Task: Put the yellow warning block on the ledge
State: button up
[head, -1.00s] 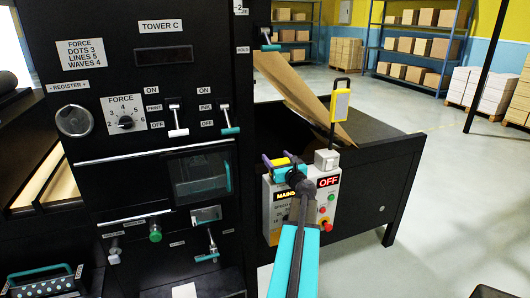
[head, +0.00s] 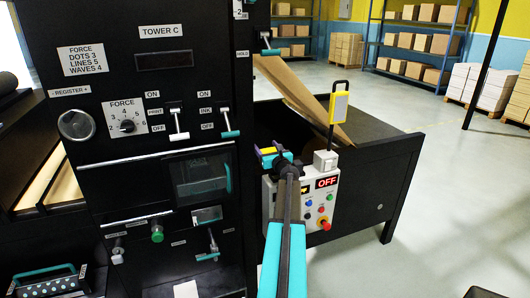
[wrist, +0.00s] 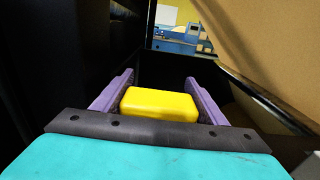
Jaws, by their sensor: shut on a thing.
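The yellow warning block (wrist: 158,104) lies between the two purple fingers of my gripper (wrist: 160,78) in the wrist view. My gripper is shut on it. In the head view, only a small yellow part of the block (head: 268,151) shows at my gripper (head: 270,153), which is above the control box's upper left edge and beside the black machine. I cannot tell for sure which surface is the ledge. A dark interior lies beyond the fingers in the wrist view.
The control box (head: 318,205) with a red OFF display stands right of my gripper. A yellow-framed panel (head: 339,107) rises on a rod behind it. The black machine (head: 150,100) is close on the left. A black-walled bin (head: 375,185) with brown sheet (head: 300,95) lies behind.

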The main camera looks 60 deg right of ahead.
jog(key=shift+w+d, duration=0.35)
jog(key=shift+w, duration=0.15)
jog(key=shift+f+p, duration=0.8)
jog(key=shift+f, duration=0.95)
jog(key=shift+f+b, duration=0.2)
jog(key=shift+b, duration=0.1)
jog(key=o, duration=1.2)
jog(key=shift+s+a+r+p, duration=0.1)
jog(key=shift+r+p, duration=0.1)
jog(key=shift+p, duration=0.1)
